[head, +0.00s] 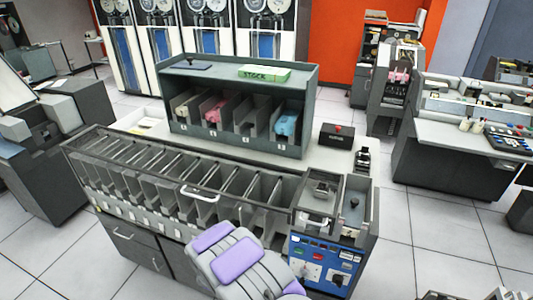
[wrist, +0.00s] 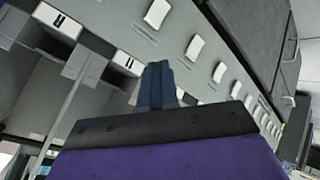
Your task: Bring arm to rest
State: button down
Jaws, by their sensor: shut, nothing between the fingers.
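My gripper (wrist: 157,85) shows in the wrist view as dark blue fingers pressed together, with nothing between them. It points at the front of the grey card sorter, near its row of white label tabs (wrist: 195,48). I cannot tell how far the fingertips are from the panel. In the head view my white and purple arm is low in the middle, in front of the card sorter (head: 130,215). I cannot make out the fingers there.
A grey rack (head: 240,75) behind the sorter holds pink, blue and pale card stacks, with a green STOCK box (head: 264,73) on top. A blue control panel (head: 322,265) is right of my arm. Open tiled floor (head: 420,230) lies farther right.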

jog(key=s+d+r+m+g+y, duration=0.1)
jog(key=d+r+g, duration=0.1)
jog(key=r, duration=0.6)
jog(key=s+d+r+m+g+y, duration=0.1)
jog(key=s+d+r+y, duration=0.1)
jog(key=r, duration=0.5)
jog(key=s+d+r+m+g, duration=0.1)
jog(key=s+d+r+g, duration=0.25)
jog(key=s+r, duration=0.6)
jog(key=s+d+r+m+g, duration=0.1)
jog(key=s+d+r, duration=0.3)
jog(key=s, duration=0.6)
jog(key=s+d+r+m+g+h, duration=0.1)
jog(key=s+d+r, duration=0.3)
jog(key=s, duration=0.6)
jog(key=s+d+r+m+g, duration=0.2)
jog(key=s+d+r, duration=0.2)
jog(key=s+d, duration=0.4)
jog(key=shift+s+h, duration=0.3)
jog(key=shift+s, duration=0.75)
jog(key=shift+a+r+g, duration=0.1)
jog(key=shift+a+g, duration=0.05)
jog(key=shift+g, duration=0.1)
